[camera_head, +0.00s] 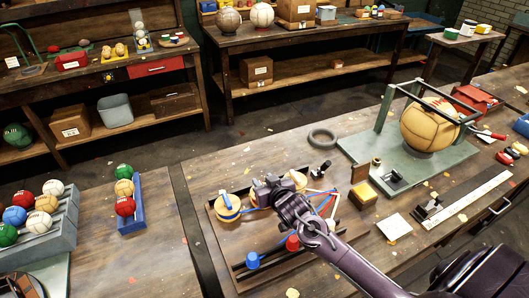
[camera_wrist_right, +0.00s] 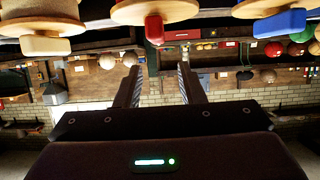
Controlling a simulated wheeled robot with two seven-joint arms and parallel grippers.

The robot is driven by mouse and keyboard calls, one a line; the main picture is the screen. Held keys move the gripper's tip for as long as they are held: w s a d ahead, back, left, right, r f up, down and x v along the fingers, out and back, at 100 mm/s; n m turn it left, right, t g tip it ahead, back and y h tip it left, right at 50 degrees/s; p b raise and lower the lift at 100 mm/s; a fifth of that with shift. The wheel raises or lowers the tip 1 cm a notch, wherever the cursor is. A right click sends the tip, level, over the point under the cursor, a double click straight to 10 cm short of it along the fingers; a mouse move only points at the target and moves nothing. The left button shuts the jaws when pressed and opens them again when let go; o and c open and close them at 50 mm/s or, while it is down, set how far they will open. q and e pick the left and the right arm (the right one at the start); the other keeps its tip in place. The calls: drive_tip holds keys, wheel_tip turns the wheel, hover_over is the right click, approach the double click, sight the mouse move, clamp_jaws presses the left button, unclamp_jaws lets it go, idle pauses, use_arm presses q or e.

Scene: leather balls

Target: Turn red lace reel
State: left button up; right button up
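In the right wrist view, a pale round reel with a red block-shaped handle (camera_wrist_right: 154,29) shows at the top middle. A reel with a cream handle (camera_wrist_right: 45,45) is to its left and one with a blue handle (camera_wrist_right: 280,23) to its right. In the head view, my right gripper (camera_head: 270,190) is over a wooden tray (camera_head: 225,248), beside a yellow reel (camera_head: 228,207). The arm partly hides the tray, and I cannot tell the red-handled reel there. My left gripper is not in view.
A red piece (camera_head: 292,243) and a blue piece (camera_head: 252,260) stand at the tray's front. Laces (camera_head: 322,192) lie beside the gripper. A green stand (camera_head: 360,145) holding a tan ball (camera_head: 428,128) is to the right. Bare bench lies left of the tray.

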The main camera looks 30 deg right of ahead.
wheel_tip(320, 180, up, 17)
drive_tip(key=b, duration=0.2)
drive_tip(key=shift+f, duration=0.2)
drive_tip(key=shift+f, duration=0.1)
